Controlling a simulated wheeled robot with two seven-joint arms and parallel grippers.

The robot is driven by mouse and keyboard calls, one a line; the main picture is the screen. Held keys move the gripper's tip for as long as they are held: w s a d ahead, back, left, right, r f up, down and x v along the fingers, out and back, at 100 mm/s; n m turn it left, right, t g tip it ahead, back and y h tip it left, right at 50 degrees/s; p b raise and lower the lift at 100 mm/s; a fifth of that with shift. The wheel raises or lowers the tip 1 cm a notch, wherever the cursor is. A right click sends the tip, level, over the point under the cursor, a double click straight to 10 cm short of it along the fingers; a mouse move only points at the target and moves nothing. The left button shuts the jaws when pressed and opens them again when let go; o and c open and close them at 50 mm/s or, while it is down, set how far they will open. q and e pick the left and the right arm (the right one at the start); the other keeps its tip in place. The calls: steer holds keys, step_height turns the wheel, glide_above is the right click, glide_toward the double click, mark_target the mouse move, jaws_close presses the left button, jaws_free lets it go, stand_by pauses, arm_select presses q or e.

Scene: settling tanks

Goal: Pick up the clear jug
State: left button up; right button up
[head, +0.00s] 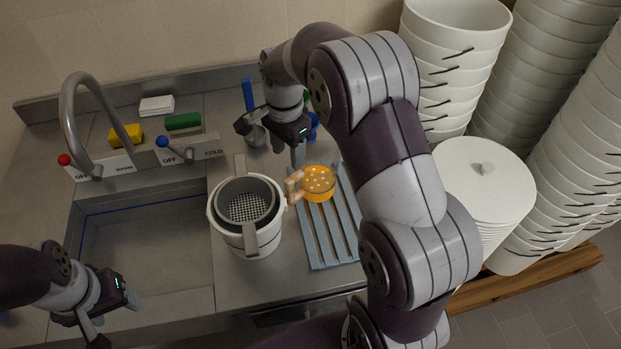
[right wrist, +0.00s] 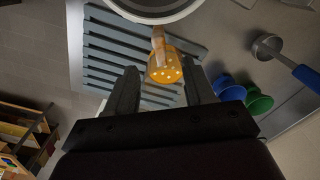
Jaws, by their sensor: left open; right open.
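An orange cup-like piece with pale dots and a tan handle (head: 319,184) sits on a grey slatted rack (head: 326,232). In the right wrist view the orange piece (right wrist: 165,68) shows between and beyond my fingers, not touched. My right gripper (head: 272,143) is open and empty above the counter, behind and left of the orange piece. My left gripper (head: 114,318) is open and empty over the near left, by the sink. My right arm hides part of the rack's right side.
A white bucket (head: 247,240) with a grey strainer (head: 245,188) stands left of the rack. A blue-handled ladle (head: 248,95), a blue cup (right wrist: 228,89) and a green cup (right wrist: 257,101) stand near my right gripper. The sink (head: 145,250) is left; stacked white buckets (head: 452,60) are right.

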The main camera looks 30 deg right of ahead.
mark_target(292, 178)
step_height(292, 178, down, 3)
steer(key=shift+s+d+b, duration=0.1)
steer(key=shift+b, duration=0.7)
steer(key=f, duration=0.1)
steer(key=f+p, duration=0.1)
steer(key=f, duration=0.1)
steer(key=shift+w+a+f+p, duration=0.2)
steer(key=shift+a+f+p, duration=0.1)
steer(key=shift+f+p, duration=0.1)
steer(key=f, duration=0.1)
steer(key=f+p, duration=0.1)
steer(key=f, duration=0.1)
steer(key=d+f+p, duration=0.1)
steer(key=f, duration=0.1)
steer(key=shift+s, duration=0.25)
steer(key=shift+w+a+f, duration=0.1)
steer(key=shift+w+f, duration=0.05)
steer(key=shift+f, duration=0.2)
arm_select(q)
steer(key=shift+r, duration=0.7)
arm_select(e)
jaws_close()
